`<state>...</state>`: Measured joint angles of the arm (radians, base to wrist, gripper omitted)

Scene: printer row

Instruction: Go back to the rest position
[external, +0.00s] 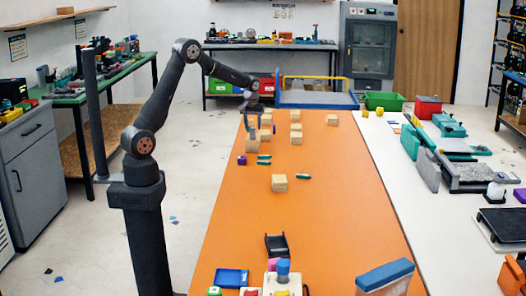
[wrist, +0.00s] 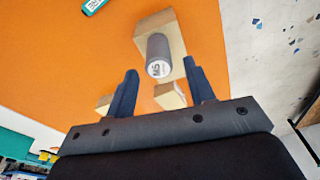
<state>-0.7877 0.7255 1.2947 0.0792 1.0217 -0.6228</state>
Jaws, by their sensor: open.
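My gripper (external: 253,108) hangs over the far left part of the orange table (external: 330,220). In the wrist view its two dark fingers (wrist: 160,67) are spread apart with nothing held between them. A dark grey cylinder (wrist: 158,50) with a pale marked end stands on a wooden block (wrist: 175,38), beyond the fingertips in that view. The external view shows the cylinder (external: 251,134) on its block below my gripper, apart from it.
Several wooden blocks, one at the middle (external: 279,183), stand on the orange table. A purple cube (external: 241,160) and green pieces (external: 264,160) lie near the left edge. A black tray (external: 276,246) is nearer the front. The table's right middle is clear.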

